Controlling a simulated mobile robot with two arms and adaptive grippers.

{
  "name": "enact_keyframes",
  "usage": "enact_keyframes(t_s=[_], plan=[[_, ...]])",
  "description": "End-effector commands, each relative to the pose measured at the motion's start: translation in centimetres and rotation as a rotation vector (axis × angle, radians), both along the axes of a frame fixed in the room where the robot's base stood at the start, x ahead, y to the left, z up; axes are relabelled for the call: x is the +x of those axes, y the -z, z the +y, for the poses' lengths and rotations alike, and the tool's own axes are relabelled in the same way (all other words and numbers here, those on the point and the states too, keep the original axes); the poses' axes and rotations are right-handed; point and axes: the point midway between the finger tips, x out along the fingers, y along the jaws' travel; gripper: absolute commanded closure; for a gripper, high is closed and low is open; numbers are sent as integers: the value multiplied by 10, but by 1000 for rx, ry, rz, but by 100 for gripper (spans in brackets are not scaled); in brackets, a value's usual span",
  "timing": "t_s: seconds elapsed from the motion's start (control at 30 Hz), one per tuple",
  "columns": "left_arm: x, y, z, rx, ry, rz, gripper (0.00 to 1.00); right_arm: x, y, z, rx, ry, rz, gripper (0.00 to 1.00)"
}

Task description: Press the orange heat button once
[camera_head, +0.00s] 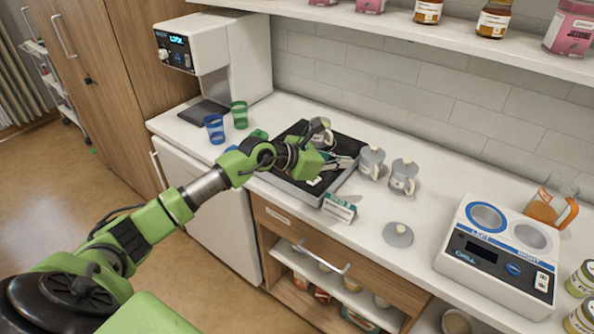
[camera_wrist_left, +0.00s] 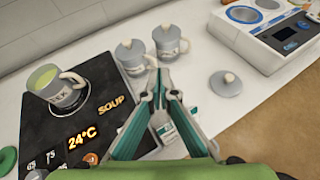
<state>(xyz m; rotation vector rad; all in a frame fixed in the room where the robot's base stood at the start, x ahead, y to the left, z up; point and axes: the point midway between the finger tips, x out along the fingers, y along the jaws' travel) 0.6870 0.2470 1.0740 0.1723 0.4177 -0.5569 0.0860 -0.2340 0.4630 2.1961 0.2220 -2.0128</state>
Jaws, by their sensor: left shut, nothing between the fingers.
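The warmer (camera_head: 345,147) is a dark flat plate in a grey case on the counter. Its black top (camera_wrist_left: 95,75) in the left wrist view shows an orange "24°C" readout (camera_wrist_left: 83,141) and the word "SOUP". A small orange button (camera_wrist_left: 91,158) shows near the bottom of that view, partly cut off by my gripper's body. A grey mug (camera_wrist_left: 58,88) with pale green liquid stands on the plate. My left gripper (camera_wrist_left: 159,88) is shut and empty, over the plate's right side, its tips apart from the button. It also shows in the head view (camera_head: 343,161). My right gripper is out of view.
Two lidded grey jars (camera_head: 371,162) (camera_head: 403,177) and a loose lid (camera_head: 398,235) stand right of the warmer. A small sign (camera_head: 339,208) stands at its front corner. Blue and green cups (camera_head: 215,128) (camera_head: 239,114) are left. A white two-well device (camera_head: 500,250) is at far right.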

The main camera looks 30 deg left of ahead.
Motion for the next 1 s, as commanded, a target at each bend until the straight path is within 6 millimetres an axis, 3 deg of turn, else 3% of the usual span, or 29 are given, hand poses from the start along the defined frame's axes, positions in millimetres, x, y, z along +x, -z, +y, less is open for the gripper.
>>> enact_keyframes(t_s=[0.03,0.2,0.3,0.4,0.6,1.0], plan=[[6,-5,32,145,-12,5,100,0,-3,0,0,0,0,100],[10,-5,111,460,-62,65,100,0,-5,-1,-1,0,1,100],[10,-8,144,559,-94,99,100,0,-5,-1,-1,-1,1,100],[8,-10,165,621,-117,123,100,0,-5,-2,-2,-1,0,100],[6,-12,181,665,-134,144,100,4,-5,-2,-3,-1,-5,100],[6,-9,180,663,-133,143,100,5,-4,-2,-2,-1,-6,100]])
